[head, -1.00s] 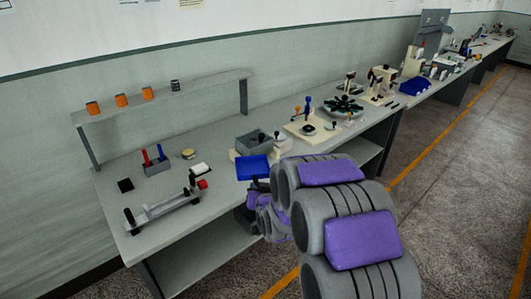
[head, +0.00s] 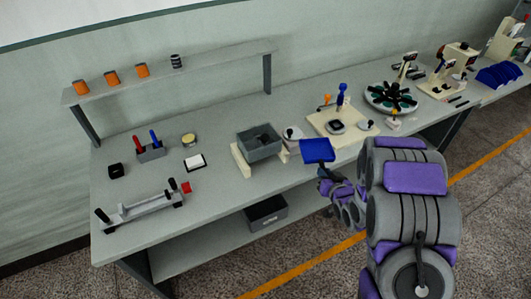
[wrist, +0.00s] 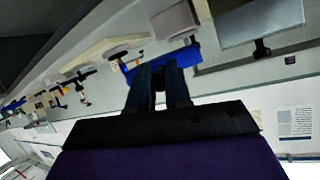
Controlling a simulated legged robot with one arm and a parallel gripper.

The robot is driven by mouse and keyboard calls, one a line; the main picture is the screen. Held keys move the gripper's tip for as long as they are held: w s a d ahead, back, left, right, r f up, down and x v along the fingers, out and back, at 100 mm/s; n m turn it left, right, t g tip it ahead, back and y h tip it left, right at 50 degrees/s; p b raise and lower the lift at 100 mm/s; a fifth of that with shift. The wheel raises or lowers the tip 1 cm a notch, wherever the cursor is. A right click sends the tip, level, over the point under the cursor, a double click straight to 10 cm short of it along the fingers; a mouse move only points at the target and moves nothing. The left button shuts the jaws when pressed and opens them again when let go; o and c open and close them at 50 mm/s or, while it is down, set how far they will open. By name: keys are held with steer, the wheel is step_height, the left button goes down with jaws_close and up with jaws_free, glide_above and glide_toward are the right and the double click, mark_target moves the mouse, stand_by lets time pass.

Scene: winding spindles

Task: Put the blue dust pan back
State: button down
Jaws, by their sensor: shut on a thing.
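The blue dust pan (head: 317,150) is at the front edge of the bench (head: 222,195), in front of the cream board, its flat pan facing up. My gripper (head: 324,180) is just below it, shut on its handle. In the wrist view, my gripper's dark fingers (wrist: 160,88) are close together, with part of the blue dust pan (wrist: 187,57) showing beyond them. The handle is mostly hidden by the fingers. I cannot tell whether the pan touches the bench edge.
A grey open box (head: 260,143) stands left of the pan. A cream board (head: 342,127) with small parts lies behind it, and a round dark-slotted tray (head: 391,97) farther right. A dark bin (head: 266,213) sits on the lower shelf. The bench's front left has a grey fixture (head: 145,211).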

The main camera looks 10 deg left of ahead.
steer(key=s+a+f+n+g+y+p, duration=0.1)
steer(key=s+a+f+n+y+p, duration=0.1)
steer(key=s+a+f, duration=0.3)
steer(key=n+g+y, duration=0.1)
steer(key=n+y, duration=0.1)
glide_toward(275, 178)
steer(key=w+a, duration=0.3)
steer(key=a, duration=0.1)
steer(key=shift+w+p, duration=0.35)
steer(key=shift+p, duration=0.05)
steer(key=shift+w+d+r, duration=0.15)
steer(key=shift+w+d, duration=0.1)
steer(key=shift+w, duration=0.05)
steer(key=shift+w+a, duration=0.2)
steer(key=shift+w, duration=0.1)
steer(key=w+a, duration=0.2)
steer(key=shift+w+a+f+b, duration=0.25)
steer(key=shift+a+f+b, duration=0.05)
steer(key=shift+a+f, duration=0.15)
steer(key=shift+f, duration=0.1)
steer(key=shift+a, duration=0.15)
steer(key=shift+d+f, duration=0.1)
steer(key=shift+d, duration=0.45)
steer(key=shift+s+f, duration=0.1)
steer(key=shift+f, duration=0.15)
